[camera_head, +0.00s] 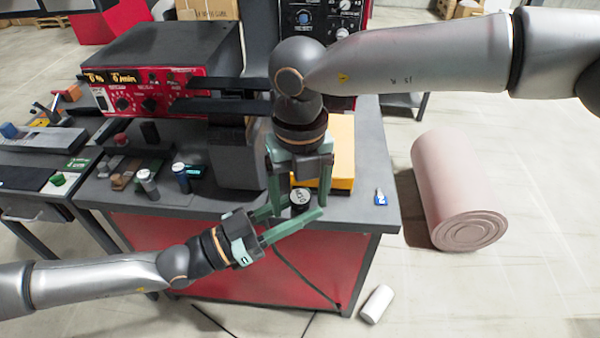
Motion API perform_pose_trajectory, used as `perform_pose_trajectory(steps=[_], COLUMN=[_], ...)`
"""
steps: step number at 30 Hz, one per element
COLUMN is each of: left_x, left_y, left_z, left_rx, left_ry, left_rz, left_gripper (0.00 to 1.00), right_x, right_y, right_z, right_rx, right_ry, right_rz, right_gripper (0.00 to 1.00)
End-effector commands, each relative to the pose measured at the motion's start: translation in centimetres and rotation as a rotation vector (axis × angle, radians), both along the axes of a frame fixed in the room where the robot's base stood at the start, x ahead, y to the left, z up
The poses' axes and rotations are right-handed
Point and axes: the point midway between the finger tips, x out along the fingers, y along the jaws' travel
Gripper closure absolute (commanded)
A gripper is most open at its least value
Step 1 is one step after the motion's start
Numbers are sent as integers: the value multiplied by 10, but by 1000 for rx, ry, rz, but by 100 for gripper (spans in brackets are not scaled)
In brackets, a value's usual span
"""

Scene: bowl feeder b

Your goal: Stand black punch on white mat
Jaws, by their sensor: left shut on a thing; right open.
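A black punch (300,201) with a pale, lettered top stands out near the front edge of the grey bench. My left gripper (297,212) reaches in from the left and is shut on the punch with its green fingers. My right gripper (299,190) points down from above, its green fingers open and spread to either side of the punch's top. The lower part of the punch is hidden by the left fingers, so I cannot tell whether it touches the bench. I cannot make out a white mat; the grippers cover part of the bench.
A yellow block (341,155) lies behind the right gripper. A small blue-and-white item (381,198) is at the bench's right. Silver and dark cylinders (148,184) stand on the left. A red control box (150,85) is behind. A pink roll (460,190) lies on the floor.

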Motion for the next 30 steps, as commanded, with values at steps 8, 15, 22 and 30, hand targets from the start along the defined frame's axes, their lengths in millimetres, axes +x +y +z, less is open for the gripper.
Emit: perform_pose_trajectory(steps=[8, 15, 22, 30], left_x=[0, 0, 0, 0], left_y=[0, 0, 0, 0], left_z=[2, 1, 1, 1], left_rx=[-3, -3, -3, -3], left_ry=[-3, -3, -3, -3], left_rz=[0, 0, 0, -1], left_gripper=[100, 100, 100, 100], right_x=[-1, 0, 0, 0], right_y=[0, 0, 0, 0], right_z=[-16, -15, -15, -15], right_rx=[-1, 0, 0, 1], right_ry=[1, 1, 0, 0], right_rz=[1, 1, 1, 1], right_gripper=[22, 25, 51, 82])
